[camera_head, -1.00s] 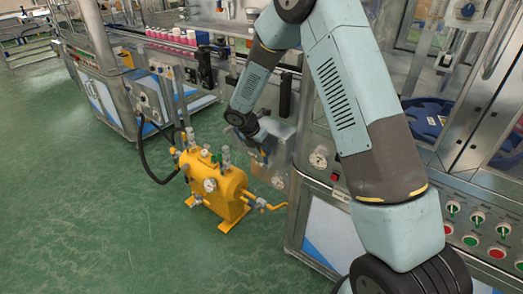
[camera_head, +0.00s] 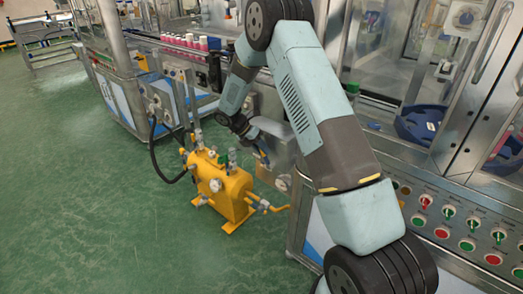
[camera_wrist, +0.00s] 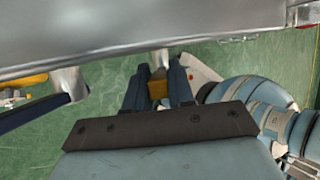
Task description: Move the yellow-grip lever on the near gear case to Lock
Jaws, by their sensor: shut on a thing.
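The yellow grip (camera_wrist: 157,89) sits between the two dark fingers of my gripper (camera_wrist: 158,86) in the wrist view, and the fingers are shut on it. A bare metal stem (camera_wrist: 157,60) runs from the grip up to the grey metal body of the gear case (camera_wrist: 150,22). In the head view my gripper (camera_head: 256,143) is beside the grey gear case (camera_head: 276,158), low on the front of the machine. The lever is small there and partly hidden by my wrist. No Lock marking is readable.
A second metal arm (camera_wrist: 72,84) with a dark handle (camera_wrist: 35,113) is left of my gripper. An orange-yellow tank (camera_head: 222,188) with valves and pipes stands on the floor in front of the machine. A button panel (camera_head: 460,225) is at the right. Green floor is clear at the left.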

